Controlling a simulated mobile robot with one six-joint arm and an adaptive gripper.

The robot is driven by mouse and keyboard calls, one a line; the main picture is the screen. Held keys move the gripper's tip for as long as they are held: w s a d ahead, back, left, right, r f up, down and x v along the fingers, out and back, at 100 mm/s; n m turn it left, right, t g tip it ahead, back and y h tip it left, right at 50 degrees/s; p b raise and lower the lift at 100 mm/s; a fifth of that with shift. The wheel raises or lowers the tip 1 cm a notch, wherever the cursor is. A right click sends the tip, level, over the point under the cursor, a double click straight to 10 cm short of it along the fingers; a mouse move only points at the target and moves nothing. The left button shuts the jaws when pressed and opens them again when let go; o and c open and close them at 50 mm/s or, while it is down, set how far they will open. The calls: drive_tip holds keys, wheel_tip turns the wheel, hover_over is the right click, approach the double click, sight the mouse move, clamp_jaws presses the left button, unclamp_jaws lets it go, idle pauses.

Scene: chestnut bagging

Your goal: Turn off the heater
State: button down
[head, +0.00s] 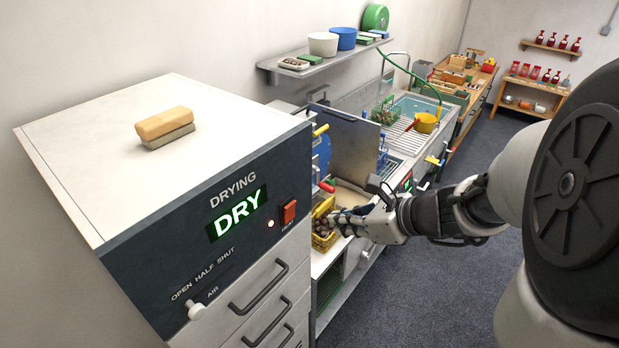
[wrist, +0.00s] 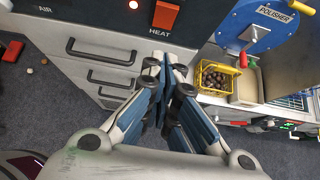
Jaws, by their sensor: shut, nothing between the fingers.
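The drying cabinet (head: 150,250) stands at the left with a green display (head: 238,212) reading DRY. My gripper (head: 338,219) is shut and empty, to the right of the switch in the head view. In the wrist view my fingertips (wrist: 168,62) are just below the switch, apart from it.
A yellow basket of chestnuts (head: 324,236) is on the counter behind my fingers in the head view. The blue polisher (wrist: 245,25) stands beyond it. Drawer handles (wrist: 100,50) stick out below the panel. A brush (head: 165,127) lies on the cabinet top. The right-hand floor is clear.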

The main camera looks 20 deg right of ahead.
sight(292, 213)
drive_tip(key=shift+w+a+f, duration=0.65)
drive_tip(key=shift+w+a, duration=0.3)
drive_tip(key=shift+w, duration=0.4)
drive_tip(key=shift+w+a+f, duration=0.7)
drive_tip(key=shift+w+a, duration=0.3)
drive_tip(key=shift+w, duration=0.3)
drive_tip(key=shift+w+a+f, duration=0.65)
drive_tip(key=shift+w+a, duration=0.3)
drive_tip(key=shift+w, duration=0.4)
drive_tip(key=shift+w+a+r, duration=0.3)
drive_tip(key=shift+r, duration=0.1)
drive_tip(key=shift+f, duration=0.2)
drive_tip(key=shift+r, duration=0.15)
